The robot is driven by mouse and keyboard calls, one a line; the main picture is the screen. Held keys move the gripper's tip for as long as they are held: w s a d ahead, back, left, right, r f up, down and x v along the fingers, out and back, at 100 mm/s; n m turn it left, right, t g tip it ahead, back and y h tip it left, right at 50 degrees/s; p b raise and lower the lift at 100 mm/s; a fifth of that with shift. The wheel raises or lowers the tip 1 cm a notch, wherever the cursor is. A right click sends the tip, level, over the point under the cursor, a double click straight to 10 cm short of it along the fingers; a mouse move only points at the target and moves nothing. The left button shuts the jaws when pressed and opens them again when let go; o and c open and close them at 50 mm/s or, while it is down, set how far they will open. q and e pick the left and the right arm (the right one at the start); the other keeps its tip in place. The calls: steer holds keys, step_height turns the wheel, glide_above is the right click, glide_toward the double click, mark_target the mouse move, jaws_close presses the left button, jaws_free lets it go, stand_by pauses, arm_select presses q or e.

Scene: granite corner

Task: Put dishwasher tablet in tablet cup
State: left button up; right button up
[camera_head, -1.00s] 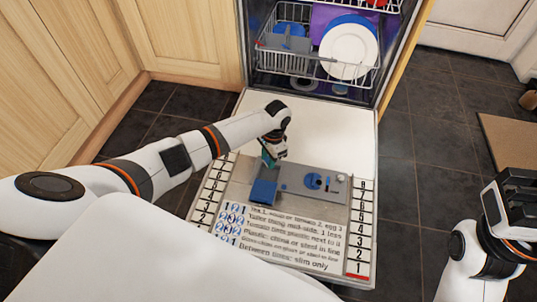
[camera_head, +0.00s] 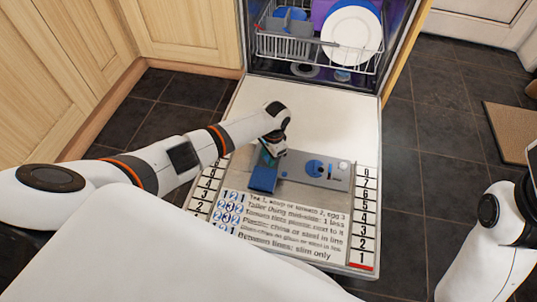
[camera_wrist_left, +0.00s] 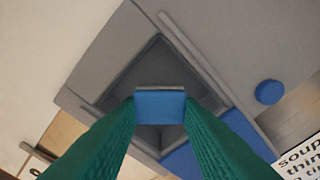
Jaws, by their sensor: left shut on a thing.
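My left gripper (camera_head: 269,157) is over the left end of the grey dispenser panel (camera_head: 315,172) on the open dishwasher door. In the left wrist view its green fingers (camera_wrist_left: 160,108) are shut on the dishwasher tablet (camera_wrist_left: 160,105), a small block with a blue face and a pale grey edge. The tablet cup (camera_wrist_left: 155,70), a dark square recess in the panel, lies directly behind the tablet in that view. The tablet hides part of the cup; I cannot tell its height above it. The blue cup lid (camera_head: 263,179) stands open at the near side.
The lowered door (camera_head: 320,115) carries printed text and number strips. A blue round cap (camera_wrist_left: 269,92) sits on the panel beside the cup. The lower rack (camera_head: 290,45) with a white plate (camera_head: 350,38) is inside the dishwasher. Wooden cupboards (camera_head: 190,30) stand at left.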

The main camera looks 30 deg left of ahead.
arm_select(q)
steer(key=shift+f, duration=0.1)
steer(key=o, duration=1)
steer(key=c, duration=0.5)
